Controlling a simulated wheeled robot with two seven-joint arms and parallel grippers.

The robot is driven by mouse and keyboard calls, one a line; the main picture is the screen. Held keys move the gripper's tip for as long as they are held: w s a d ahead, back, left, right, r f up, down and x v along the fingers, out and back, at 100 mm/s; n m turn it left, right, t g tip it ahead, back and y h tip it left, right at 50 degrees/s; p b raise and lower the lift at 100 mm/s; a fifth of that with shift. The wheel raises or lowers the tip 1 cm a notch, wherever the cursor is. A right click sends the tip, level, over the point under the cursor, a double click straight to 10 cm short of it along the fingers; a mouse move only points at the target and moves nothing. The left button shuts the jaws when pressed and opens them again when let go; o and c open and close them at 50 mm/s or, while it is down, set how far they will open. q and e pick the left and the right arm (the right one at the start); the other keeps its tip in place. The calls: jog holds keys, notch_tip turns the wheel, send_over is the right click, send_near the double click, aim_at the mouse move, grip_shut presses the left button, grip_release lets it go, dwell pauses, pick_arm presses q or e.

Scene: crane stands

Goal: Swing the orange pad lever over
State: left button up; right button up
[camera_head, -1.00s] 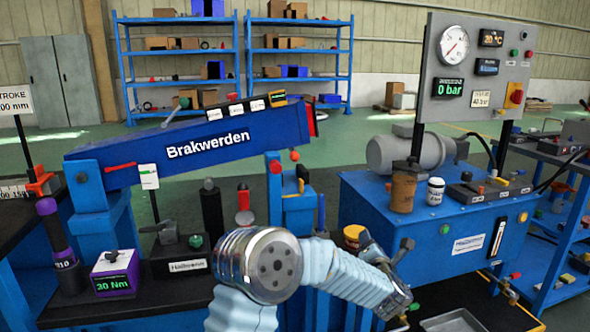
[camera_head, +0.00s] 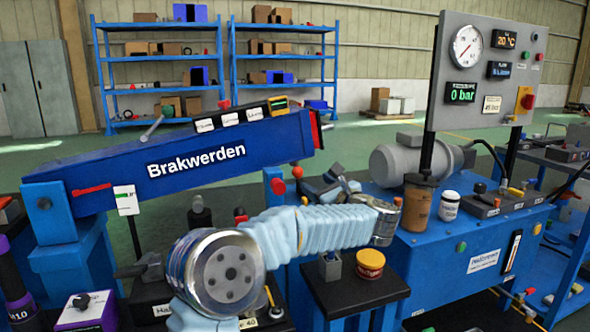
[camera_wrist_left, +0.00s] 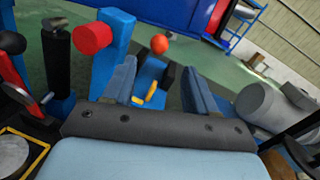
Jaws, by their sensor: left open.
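An orange ball knob (camera_head: 297,172), which looks like the end of the orange pad lever, shows at the blue post beside the lifting beam. It also shows in the left wrist view (camera_wrist_left: 159,45), just beyond the fingertips and roughly between them. Its arm is mostly hidden, so I cannot tell how the lever is turned. My left gripper (camera_head: 322,184) is open and empty, just right of the knob in the head view. In the left wrist view its two fingers (camera_wrist_left: 157,75) stand apart with a gap before the knob. My right gripper is not in view.
A red cylinder (camera_wrist_left: 92,38) on a blue post (camera_wrist_left: 115,45) stands close left of the fingers. A blue beam (camera_head: 200,155) rises behind the arm. A brown canister (camera_head: 419,208) and grey motor (camera_head: 408,160) stand to the right. A yellow-red tin (camera_head: 370,262) is below the forearm.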

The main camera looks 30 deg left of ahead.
aim_at(300, 173)
pick_arm(q)
jog(key=p+x, duration=0.3)
jog(key=x, duration=0.8)
jog(key=shift+w+a, duration=0.2)
jog(key=shift+a, duration=0.05)
